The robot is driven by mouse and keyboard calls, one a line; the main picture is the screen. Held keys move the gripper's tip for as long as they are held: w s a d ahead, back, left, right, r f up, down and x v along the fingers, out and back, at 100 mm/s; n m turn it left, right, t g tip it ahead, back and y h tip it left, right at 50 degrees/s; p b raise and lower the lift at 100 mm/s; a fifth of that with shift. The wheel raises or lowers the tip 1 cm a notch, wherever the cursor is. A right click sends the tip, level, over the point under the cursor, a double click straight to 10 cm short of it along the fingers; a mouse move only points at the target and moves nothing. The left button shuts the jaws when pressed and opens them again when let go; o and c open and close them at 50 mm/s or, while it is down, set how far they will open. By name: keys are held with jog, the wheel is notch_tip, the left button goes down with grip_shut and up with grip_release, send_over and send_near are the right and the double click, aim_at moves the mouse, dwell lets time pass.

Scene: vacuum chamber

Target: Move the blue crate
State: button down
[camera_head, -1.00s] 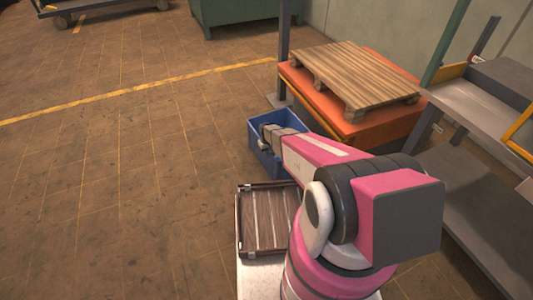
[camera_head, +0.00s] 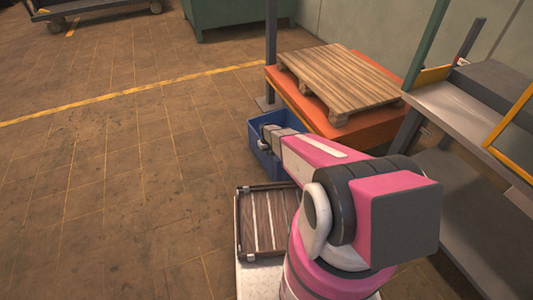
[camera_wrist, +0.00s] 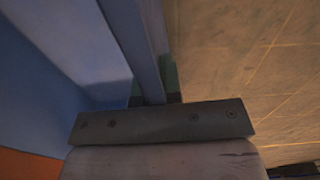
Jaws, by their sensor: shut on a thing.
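The blue crate (camera_head: 257,132) is on the far side of my arm in the head view, beside the orange platform. Its right part is hidden behind my arm. My gripper (camera_head: 266,141) is at the crate's near left wall. In the wrist view, the blue crate's wall (camera_wrist: 137,40) runs up between the fingers of my gripper (camera_wrist: 155,90), which is shut on it. The crate's blue inside shows to the left and the floor to the right. I cannot tell whether the crate touches the floor.
An orange platform (camera_head: 375,128) bearing a wooden pallet (camera_head: 340,75) stands just right of the crate. A grey shelf unit (camera_head: 470,125) is at the right. A dark slatted wooden crate (camera_head: 262,225) sits close in front. The tiled floor (camera_head: 120,180) at left is open.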

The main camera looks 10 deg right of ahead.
jog(key=shift+d, duration=0.15)
jog(key=c, duration=1.2)
grip_release()
notch_tip(320, 180, up, 11)
jog(key=shift+f, duration=0.1)
